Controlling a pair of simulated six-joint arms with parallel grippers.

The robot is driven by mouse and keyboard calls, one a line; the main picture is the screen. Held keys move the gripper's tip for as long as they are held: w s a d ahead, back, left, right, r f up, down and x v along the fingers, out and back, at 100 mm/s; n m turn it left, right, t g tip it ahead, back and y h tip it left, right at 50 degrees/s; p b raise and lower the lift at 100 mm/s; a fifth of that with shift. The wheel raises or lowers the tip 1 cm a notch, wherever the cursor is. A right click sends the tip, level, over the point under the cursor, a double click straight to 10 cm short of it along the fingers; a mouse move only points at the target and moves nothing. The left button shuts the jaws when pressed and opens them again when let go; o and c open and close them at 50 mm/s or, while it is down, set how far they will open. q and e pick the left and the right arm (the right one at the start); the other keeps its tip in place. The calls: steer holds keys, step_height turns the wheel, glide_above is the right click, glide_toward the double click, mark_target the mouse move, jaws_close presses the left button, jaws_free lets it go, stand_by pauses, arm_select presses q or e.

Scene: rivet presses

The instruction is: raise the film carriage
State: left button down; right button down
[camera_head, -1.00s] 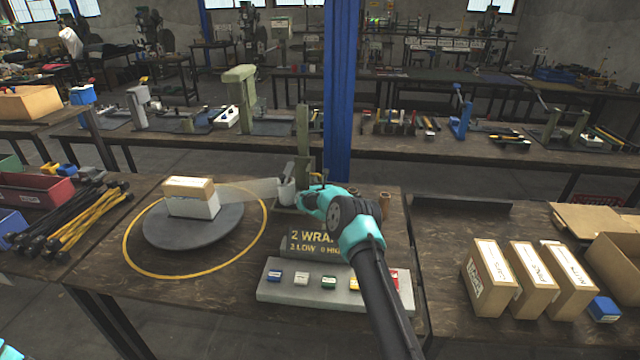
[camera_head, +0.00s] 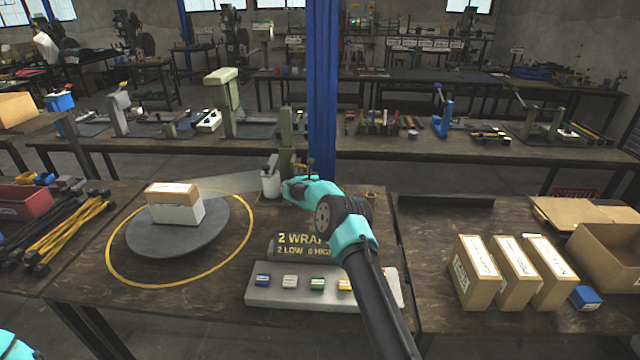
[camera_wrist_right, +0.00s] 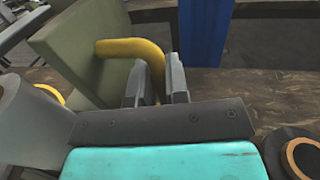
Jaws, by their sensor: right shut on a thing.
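The film carriage is on a grey-green post (camera_head: 286,157) behind the lettered plate. Its white film roll (camera_head: 271,184) stands beside the post, and a clear film strip (camera_head: 232,182) runs left from it toward boxes on a round turntable (camera_head: 180,240). In the right wrist view the carriage shows as an olive block (camera_wrist_right: 80,48) with a bent yellow handle (camera_wrist_right: 128,47). My right gripper (camera_wrist_right: 155,82) is shut on this handle. In the head view the right gripper (camera_head: 290,187) reaches the carriage from the right. A teal piece of my left arm shows at lower left; its gripper is out of frame.
A blue pillar (camera_head: 322,90) stands behind.

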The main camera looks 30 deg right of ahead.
mark_target(305, 167)
steer(key=shift+d+r, duration=0.1)
steer(key=shift+r, duration=1.3)
steer(key=c, duration=1.5)
jaws_free()
steer(key=shift+r, duration=0.1)
steer(key=o, duration=0.4)
steer(key=shift+f, duration=0.2)
steer(key=shift+c, duration=0.2)
steer(key=shift+f, duration=0.1)
steer(key=shift+s, duration=0.2)
steer(key=shift+s+a, duration=0.2)
steer(key=shift+a, duration=0.05)
steer(key=v, duration=1.1)
